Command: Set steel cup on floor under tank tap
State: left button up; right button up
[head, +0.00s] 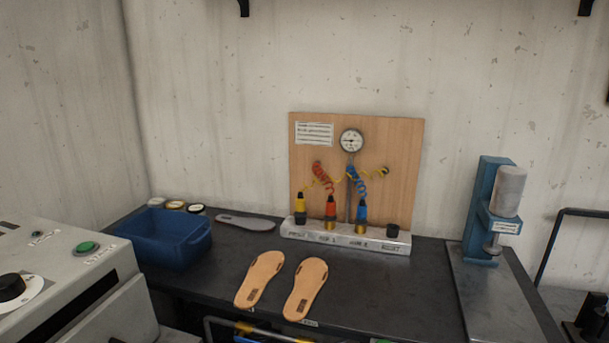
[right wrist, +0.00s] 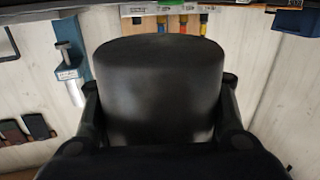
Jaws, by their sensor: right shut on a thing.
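My right gripper (right wrist: 160,84) shows in the right wrist view, with one finger at each side of a large dark cylinder. It is shut on this steel cup (right wrist: 160,95), which looks almost black and smooth here and fills the middle of the picture. The cup's lower part in that picture is hidden by the gripper. Neither gripper shows in the head view. No tank, tap or floor spot under a tap can be made out in either view.
A dark bench (head: 380,285) carries a blue bin (head: 165,238), two tan soles (head: 305,290), a gauge board (head: 400,150) and a blue press (head: 480,215). A grey machine (head: 70,270) stands at the left.

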jog(key=s, duration=0.2)
jog(key=s+f, duration=0.1)
jog(key=s, duration=0.1)
jog(key=s+f, duration=0.1)
jog(key=s, duration=0.1)
jog(key=shift+s+d, duration=0.1)
jog(key=shift+s, duration=0.05)
